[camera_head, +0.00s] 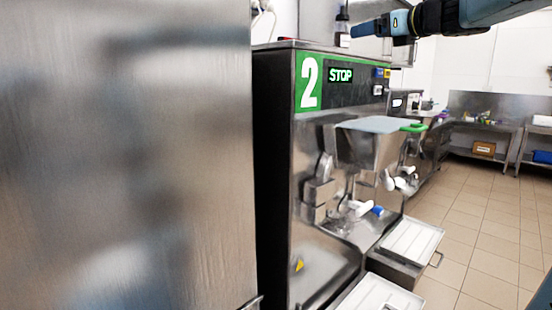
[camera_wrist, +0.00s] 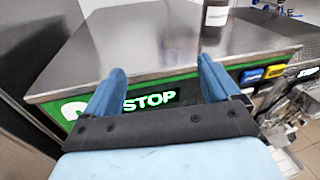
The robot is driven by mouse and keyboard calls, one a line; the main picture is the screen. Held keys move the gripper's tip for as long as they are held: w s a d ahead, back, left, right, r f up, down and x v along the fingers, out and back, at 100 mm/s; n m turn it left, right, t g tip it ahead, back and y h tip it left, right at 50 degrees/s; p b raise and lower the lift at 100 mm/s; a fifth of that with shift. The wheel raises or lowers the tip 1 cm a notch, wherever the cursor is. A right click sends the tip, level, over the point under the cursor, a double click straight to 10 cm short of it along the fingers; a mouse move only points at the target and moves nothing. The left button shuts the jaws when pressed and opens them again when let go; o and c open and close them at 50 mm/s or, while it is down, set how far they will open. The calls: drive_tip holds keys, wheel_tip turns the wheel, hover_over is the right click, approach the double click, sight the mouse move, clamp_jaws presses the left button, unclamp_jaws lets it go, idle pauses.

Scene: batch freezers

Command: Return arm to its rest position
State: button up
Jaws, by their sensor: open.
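My gripper (camera_wrist: 160,75) shows in the wrist view with its two blue fingers spread apart and nothing between them. In the head view my gripper (camera_head: 368,28) is at the upper right, above and in front of the top of the batch freezer marked 2 (camera_head: 330,130). My arm reaches in from the upper right edge. The freezer's metal top (camera_wrist: 150,40) and its green STOP display also show in the wrist view, beyond the fingers. The gripper appears apart from the freezer.
A dark bottle (camera_wrist: 215,14) stands on the freezer top. A large steel panel (camera_head: 125,150) fills the left of the head view. White-lidded trays (camera_head: 412,240) jut out below the freezer. Tiled floor (camera_head: 480,220) is clear at right, with steel tables (camera_head: 485,130) at the back.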

drive_tip(key=s+a+f+n+g+h, duration=0.1)
drive_tip(key=s+f+n+g, duration=0.1)
drive_tip(key=s+f+n, duration=0.3)
drive_tip(key=s+a+f+n+g+h, duration=0.1)
drive_tip(key=s+a+f+n+g, duration=0.1)
drive_tip(key=s+f+n, duration=0.3)
drive_tip(key=s+a+f+n+g+h, duration=0.1)
drive_tip(key=s+f+n, duration=0.4)
drive_tip(key=f, duration=0.6)
drive_tip(key=shift+a+f+g+h, duration=0.15)
drive_tip(key=shift+g+h, duration=0.35)
drive_tip(key=shift+g, duration=0.2)
drive_tip(key=s+d+f+n+g+h, duration=0.1)
drive_tip(key=s+d+f+n+h, duration=0.1)
drive_tip(key=s+f+n, duration=0.4)
drive_tip(key=s+d+f+n+g+h, duration=0.1)
drive_tip(key=s+d+f+n+h, duration=0.1)
drive_tip(key=s+f+n, duration=0.4)
wheel_tip(320, 180, down, 2)
drive_tip(key=shift+s+f+g+h, duration=0.15)
drive_tip(key=shift+s+g+h, duration=0.25)
drive_tip(key=shift+s+h, duration=0.1)
